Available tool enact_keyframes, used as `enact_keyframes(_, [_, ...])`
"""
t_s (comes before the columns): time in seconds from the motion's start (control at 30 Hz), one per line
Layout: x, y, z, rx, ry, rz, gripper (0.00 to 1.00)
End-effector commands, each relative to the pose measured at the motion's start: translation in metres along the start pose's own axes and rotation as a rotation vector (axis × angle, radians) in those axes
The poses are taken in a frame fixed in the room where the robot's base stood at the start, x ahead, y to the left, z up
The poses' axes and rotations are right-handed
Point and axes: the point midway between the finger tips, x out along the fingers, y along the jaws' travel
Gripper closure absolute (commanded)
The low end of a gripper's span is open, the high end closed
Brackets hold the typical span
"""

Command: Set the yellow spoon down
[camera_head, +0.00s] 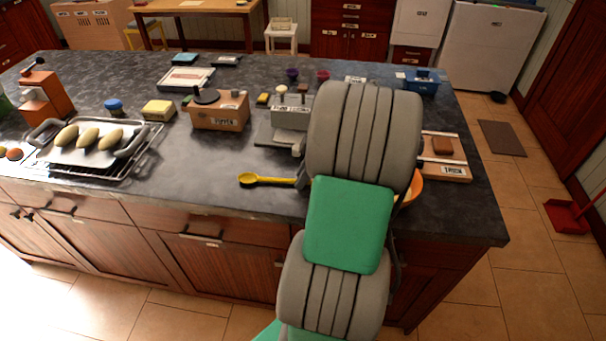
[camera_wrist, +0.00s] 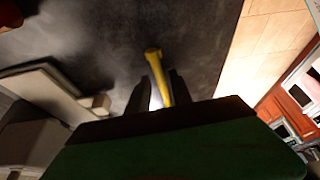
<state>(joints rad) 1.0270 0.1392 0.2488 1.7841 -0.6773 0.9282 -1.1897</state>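The yellow spoon (camera_head: 266,180) lies level over the dark counter near its front edge, bowl to the left. In the head view I cannot tell whether it touches the counter. My gripper (camera_wrist: 158,80) shows in the wrist view, its two dark fingers close together around the yellow spoon (camera_wrist: 154,56). A thin bright strip shows beside the spoon at the left finger. In the head view my arm hides most of the gripper and the handle's right end.
The dark counter (camera_head: 215,172) is bare left of the spoon. A grey appliance (camera_head: 289,117) stands behind it. An orange bowl (camera_head: 414,188) is partly hidden by my arm, beside a wooden board (camera_head: 455,172). A rack with a tray (camera_head: 145,150) stands at left.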

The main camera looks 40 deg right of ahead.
Motion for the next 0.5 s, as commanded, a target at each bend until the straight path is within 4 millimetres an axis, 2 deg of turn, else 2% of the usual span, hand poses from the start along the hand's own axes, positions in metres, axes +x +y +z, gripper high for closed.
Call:
enact_keyframes(0.47, [0.0036, 0.0000, 0.0013, -0.001, 0.000, 0.000, 0.66])
enact_keyframes(0.5, [-0.0027, 0.0015, 0.0017, -0.001, 0.000, 0.005, 0.66])
